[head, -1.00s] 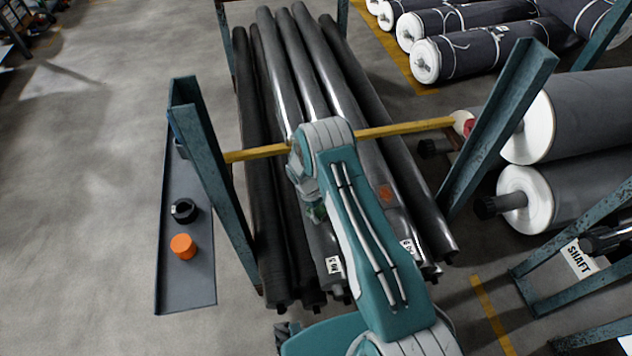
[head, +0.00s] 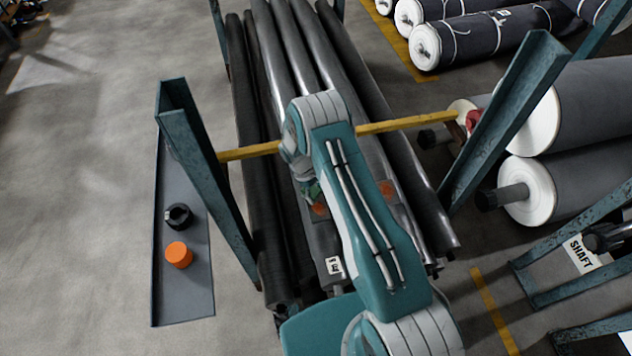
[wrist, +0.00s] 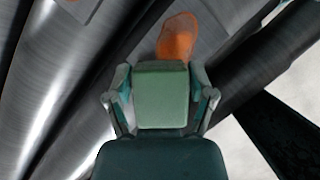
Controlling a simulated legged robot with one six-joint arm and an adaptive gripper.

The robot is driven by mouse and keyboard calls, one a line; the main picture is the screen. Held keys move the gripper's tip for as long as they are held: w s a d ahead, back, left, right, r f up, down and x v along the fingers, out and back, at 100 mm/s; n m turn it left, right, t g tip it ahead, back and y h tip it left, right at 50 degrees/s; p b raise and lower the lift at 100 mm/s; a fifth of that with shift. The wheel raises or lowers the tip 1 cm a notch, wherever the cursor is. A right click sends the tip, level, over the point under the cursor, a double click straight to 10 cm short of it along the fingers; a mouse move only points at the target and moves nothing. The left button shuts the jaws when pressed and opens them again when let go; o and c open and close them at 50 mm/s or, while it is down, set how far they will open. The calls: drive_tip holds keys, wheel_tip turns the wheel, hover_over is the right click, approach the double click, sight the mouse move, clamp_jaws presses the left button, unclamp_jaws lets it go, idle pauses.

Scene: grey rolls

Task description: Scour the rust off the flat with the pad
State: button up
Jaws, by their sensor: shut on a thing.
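My gripper (wrist: 162,95) is shut on a pale green pad (wrist: 162,80), which sits squarely between its two fingers in the wrist view. An orange rust patch (wrist: 178,38) lies on a grey flat (wrist: 208,58) just beyond the pad's far edge. The pad covers part of the view there, so I cannot tell whether it touches the flat. In the head view the gripper (head: 310,190) is partly hidden by my arm, with a rust patch (head: 320,208) beside it. Another rust patch (head: 386,188) shows on a shaft to the right of my arm.
Long dark shafts (head: 282,60) lie side by side between teal posts (head: 200,170), with a yellow bar (head: 415,121) across them. A grey tray (head: 185,300) at left holds a black ring (head: 179,216) and an orange cylinder (head: 178,255).

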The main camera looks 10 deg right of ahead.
drive_tip(key=shift+r, duration=2.8)
